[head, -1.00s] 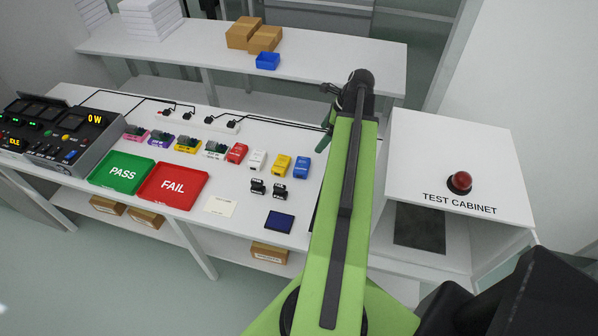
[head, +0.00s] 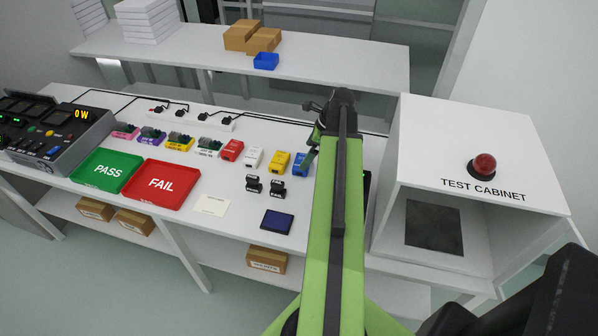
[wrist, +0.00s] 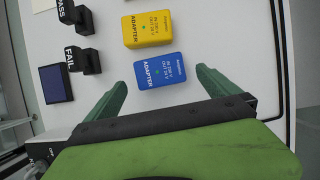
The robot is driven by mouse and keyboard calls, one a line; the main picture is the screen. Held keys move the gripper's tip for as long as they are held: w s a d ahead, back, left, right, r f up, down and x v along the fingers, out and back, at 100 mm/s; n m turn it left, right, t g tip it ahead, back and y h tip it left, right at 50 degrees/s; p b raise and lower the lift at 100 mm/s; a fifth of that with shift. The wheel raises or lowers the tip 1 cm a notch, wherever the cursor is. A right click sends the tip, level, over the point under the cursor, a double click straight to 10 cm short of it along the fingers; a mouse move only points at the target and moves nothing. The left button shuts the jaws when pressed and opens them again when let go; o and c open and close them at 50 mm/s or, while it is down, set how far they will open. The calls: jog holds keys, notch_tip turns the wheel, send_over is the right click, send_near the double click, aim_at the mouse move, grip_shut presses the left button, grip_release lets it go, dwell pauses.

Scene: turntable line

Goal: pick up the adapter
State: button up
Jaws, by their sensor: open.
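Several adapters stand in a row on the white bench. A blue adapter (head: 301,163) is at the right end of the row, and a yellow adapter (head: 279,162) is beside it. The blue adapter (wrist: 160,71) and yellow adapter (wrist: 147,29) also show in the wrist view, with "ADAPTER" printed on them. A red one (head: 231,151) and a white one (head: 253,158) are further left. My gripper (wrist: 160,82) is open and empty, its green fingers spread on either side of the near part of the blue adapter.
Two black stamps (head: 264,186), a dark blue pad (head: 277,221) and a pale card (head: 212,204) lie in front of the row. Green PASS (head: 106,171) and red FAIL (head: 161,184) trays are at left. The test cabinet (head: 462,135) stands at right. A cable runs along the bench's back.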

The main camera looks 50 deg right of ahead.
jog(key=b+x, duration=0.3)
jog(key=x, duration=0.1)
jog(key=shift+s+a+f, duration=0.1)
jog(key=shift+a+f, duration=0.05)
jog(key=shift+f, duration=0.15)
jog(key=shift+r, duration=0.2)
jog(key=c, duration=1.6)
